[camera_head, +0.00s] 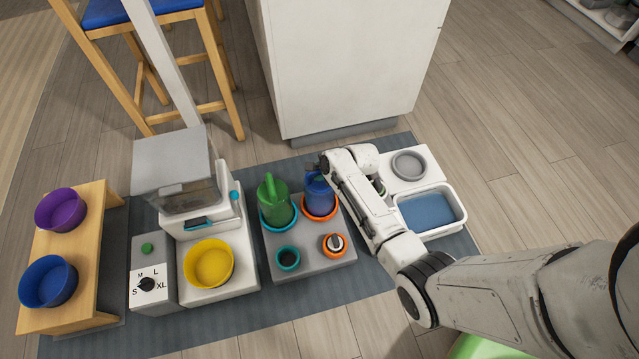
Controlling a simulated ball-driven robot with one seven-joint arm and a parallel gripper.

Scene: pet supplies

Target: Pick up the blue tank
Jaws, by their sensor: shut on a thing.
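The blue tank (319,197) stands upright in the orange ring (334,211) on the grey base, at the middle of the head view. My gripper (319,172) is at the top of the tank and shut on it. The arm comes in from the right and hides part of the tank's upper side. I cannot tell any gap between the tank and its ring.
A green tank (272,199) stands close left of the blue tank in a teal ring. Two small cups (288,259) (335,244) sit in front. A dispenser with a yellow bowl (208,264) is left. A white tray with blue water (462,208) is right. A white cabinet (338,60) stands behind.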

